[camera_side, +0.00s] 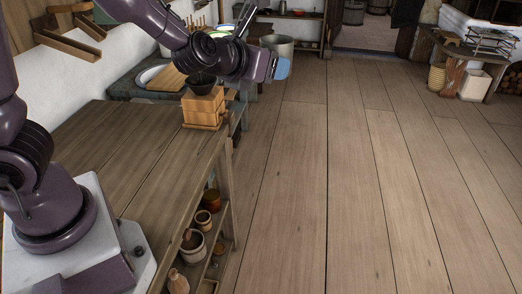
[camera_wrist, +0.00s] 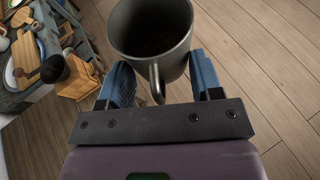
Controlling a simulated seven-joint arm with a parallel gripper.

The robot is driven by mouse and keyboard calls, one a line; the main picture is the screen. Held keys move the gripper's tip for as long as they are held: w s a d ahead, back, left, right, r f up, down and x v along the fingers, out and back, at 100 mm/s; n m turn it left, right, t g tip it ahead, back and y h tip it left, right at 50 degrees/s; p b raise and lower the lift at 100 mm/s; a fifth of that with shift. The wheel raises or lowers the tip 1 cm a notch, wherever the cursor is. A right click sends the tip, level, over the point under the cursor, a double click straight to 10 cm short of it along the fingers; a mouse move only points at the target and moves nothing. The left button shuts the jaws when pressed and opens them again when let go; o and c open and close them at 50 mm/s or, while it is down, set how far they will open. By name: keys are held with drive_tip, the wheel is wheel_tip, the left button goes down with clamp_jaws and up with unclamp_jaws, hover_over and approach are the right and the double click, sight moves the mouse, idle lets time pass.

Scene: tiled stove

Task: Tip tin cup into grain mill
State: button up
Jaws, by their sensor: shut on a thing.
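The tin cup (camera_wrist: 172,62) is grey, with a dark inside, its mouth facing partly toward the wrist camera. My gripper (camera_wrist: 160,85) is shut on its handle, with one blue finger on each side. In the side view my gripper (camera_side: 282,68) is to the right of the grain mill and a little higher, out past the bench edge. The grain mill (camera_side: 203,108) is a wooden box with a dark hopper bowl on top, standing at the bench's far end. It also shows at left in the wrist view (camera_wrist: 78,82), apart from the cup.
The wooden bench (camera_side: 140,140) is bare in front of the mill. Pots and jars (camera_side: 193,243) stand on its lower shelf. A grey vessel (camera_side: 278,48) shows behind my gripper; I cannot tell if it is the cup. The plank floor (camera_side: 340,180) at right is clear.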

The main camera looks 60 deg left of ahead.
wheel_tip(320, 180, up, 11)
drive_tip(key=shift+a+r, duration=0.1)
drive_tip(key=shift+r, duration=0.05)
drive_tip(key=w+a+n+g+y, duration=0.1)
drive_tip(key=a+n+g+y, duration=0.3)
drive_tip(key=a, duration=1.3)
drive_tip(key=w+a+n+g+y, duration=0.2)
drive_tip(key=a+n, duration=0.3)
drive_tip(key=a, duration=1.1)
wheel_tip(320, 180, down, 15)
drive_tip(key=shift+s+a+r, duration=0.1)
drive_tip(key=shift+s+r, duration=0.05)
drive_tip(key=shift+r, duration=0.05)
drive_tip(key=shift+f, duration=3.7)
drive_tip(key=shift+c, duration=0.2)
drive_tip(key=shift+r, duration=2.75)
drive_tip(key=shift+d+f+n+t+h, duration=0.2)
drive_tip(key=shift+f+n+h, duration=0.4)
drive_tip(key=shift+f, duration=0.5)
drive_tip(key=shift+d+f+n+t+h, duration=0.1)
drive_tip(key=shift+f+n+t+h, duration=0.25)
drive_tip(key=shift+f+h, duration=0.55)
